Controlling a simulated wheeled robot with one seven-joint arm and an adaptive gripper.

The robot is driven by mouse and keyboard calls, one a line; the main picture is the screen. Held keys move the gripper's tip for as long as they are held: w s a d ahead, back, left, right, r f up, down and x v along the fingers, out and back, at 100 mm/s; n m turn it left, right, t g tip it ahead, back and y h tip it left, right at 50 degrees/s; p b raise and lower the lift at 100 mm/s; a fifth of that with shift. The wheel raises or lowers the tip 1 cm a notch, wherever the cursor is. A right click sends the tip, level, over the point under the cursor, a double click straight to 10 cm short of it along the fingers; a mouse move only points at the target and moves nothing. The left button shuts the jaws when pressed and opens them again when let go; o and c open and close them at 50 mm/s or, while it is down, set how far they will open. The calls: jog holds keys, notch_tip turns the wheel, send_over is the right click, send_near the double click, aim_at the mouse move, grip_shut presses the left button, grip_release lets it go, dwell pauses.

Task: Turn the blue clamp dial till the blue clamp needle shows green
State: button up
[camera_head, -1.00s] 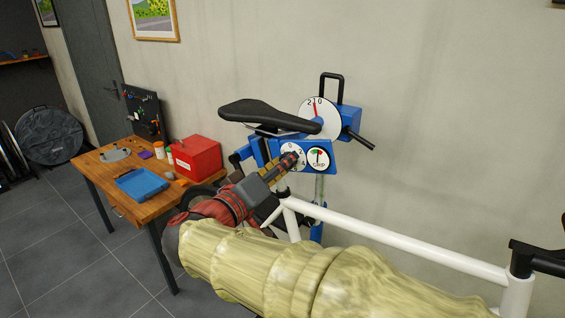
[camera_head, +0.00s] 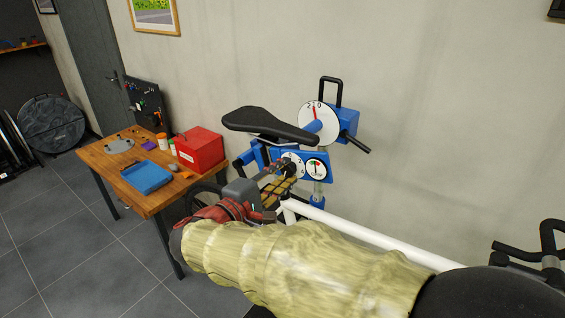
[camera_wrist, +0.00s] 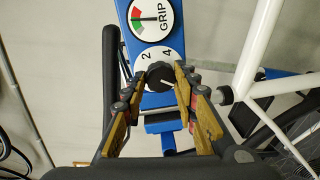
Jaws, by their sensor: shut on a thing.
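The blue clamp (camera_head: 262,153) of the repair stand holds the bike below its saddle. Its dial is a black knob on a white numbered face (camera_wrist: 177,57), with 2 and 4 readable in the wrist view. My gripper (camera_wrist: 160,78) is shut on the black knob (camera_wrist: 157,72), one finger on each side. Next to it is the round GRIP gauge (camera_wrist: 167,25), also in the head view (camera_head: 316,169). It has a red and a green sector and a thin dark needle. The needle appears near the border between the two colours; I cannot tell exactly where.
A white bike frame tube (camera_head: 372,242) runs close to my arm. The black saddle (camera_head: 268,124) hangs above the clamp. A second white dial (camera_head: 318,122) is higher on the stand. A wooden bench (camera_head: 111,166) with a red box (camera_head: 200,149) stands left.

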jog(key=n+p, duration=0.6)
jog(key=p, duration=0.2)
jog(key=shift+r+g, duration=0.2)
jog(key=shift+g, duration=0.2)
jog(key=n+p, duration=0.3)
jog(key=p, duration=0.2)
jog(key=shift+a+f+h, duration=0.1)
jog(key=shift+h, duration=0.3)
jog(key=shift+f+n+p, duration=0.15)
jog(key=shift+n+p, duration=0.75)
jog(key=shift+p, duration=0.05)
jog(key=shift+f, duration=0.1)
jog(key=o, duration=1.1)
jog(key=shift+c, duration=0.2)
jog(key=shift+o, duration=0.5)
jog(key=shift+w, duration=0.1)
jog(key=f+v, duration=0.1)
jog(key=v, duration=1.1)
jog(key=shift+r, duration=0.45)
jog(key=shift+a, duration=0.1)
